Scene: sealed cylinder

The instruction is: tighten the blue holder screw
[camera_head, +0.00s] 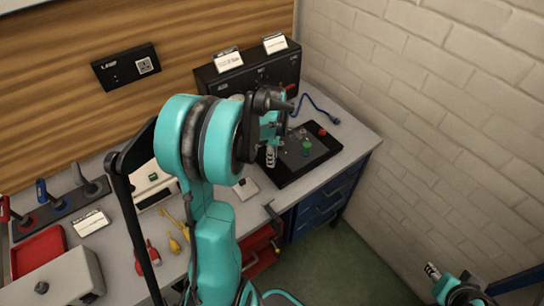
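I cannot make out a blue holder or its screw for certain. A black panel (310,160) lies on the bench at right, with a green knob (306,147) and a red knob (322,132) on it. My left gripper (270,157) hangs over the left edge of this panel, pointing down. It is small and partly covered by my own wrist, so its finger gap is unclear. My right gripper (432,271) is at the bottom right, away from the bench, and its finger gap does not show clearly.
A brick wall (440,110) bounds the right.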

